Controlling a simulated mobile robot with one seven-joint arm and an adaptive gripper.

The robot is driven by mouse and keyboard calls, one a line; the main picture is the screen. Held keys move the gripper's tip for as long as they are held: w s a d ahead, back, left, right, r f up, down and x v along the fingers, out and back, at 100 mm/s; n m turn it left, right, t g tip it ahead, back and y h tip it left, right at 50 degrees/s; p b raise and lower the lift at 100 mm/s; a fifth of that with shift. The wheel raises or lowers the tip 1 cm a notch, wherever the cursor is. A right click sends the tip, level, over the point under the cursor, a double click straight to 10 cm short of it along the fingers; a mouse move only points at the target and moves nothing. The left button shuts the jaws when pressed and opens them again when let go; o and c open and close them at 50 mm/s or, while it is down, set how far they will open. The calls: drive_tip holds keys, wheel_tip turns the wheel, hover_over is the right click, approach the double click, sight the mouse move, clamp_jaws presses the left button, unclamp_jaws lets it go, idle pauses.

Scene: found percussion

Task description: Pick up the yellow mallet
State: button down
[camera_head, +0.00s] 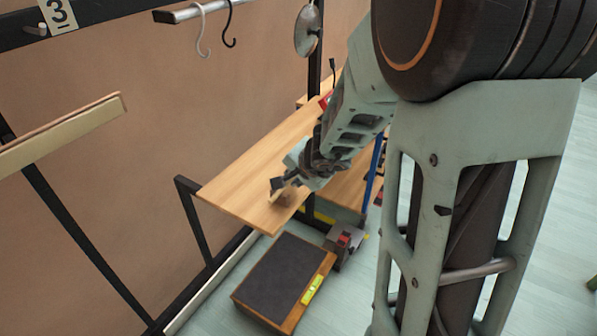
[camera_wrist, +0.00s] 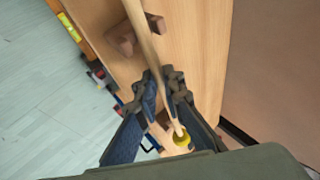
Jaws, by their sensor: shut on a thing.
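The mallet has a pale wooden handle (camera_wrist: 146,42) and a yellow band (camera_wrist: 182,138). In the wrist view the handle runs from the top edge down between my fingers, and the yellow band lies nearer the palm. My gripper (camera_wrist: 161,88) is shut on the handle. In the head view my gripper (camera_head: 279,184) is over the near end of a wooden shelf (camera_head: 245,180). The mallet cannot be told apart clearly there. Whether it touches the shelf cannot be told.
A brown wooden rest (camera_wrist: 124,40) with upright pegs is on the shelf beside the handle. A metal disc (camera_head: 307,31) and hooks (camera_head: 201,30) hang above.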

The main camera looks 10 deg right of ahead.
wheel_tip(320, 180, up, 28)
drive_tip(key=p, duration=2.2)
drive_tip(key=shift+a+f, duration=0.15)
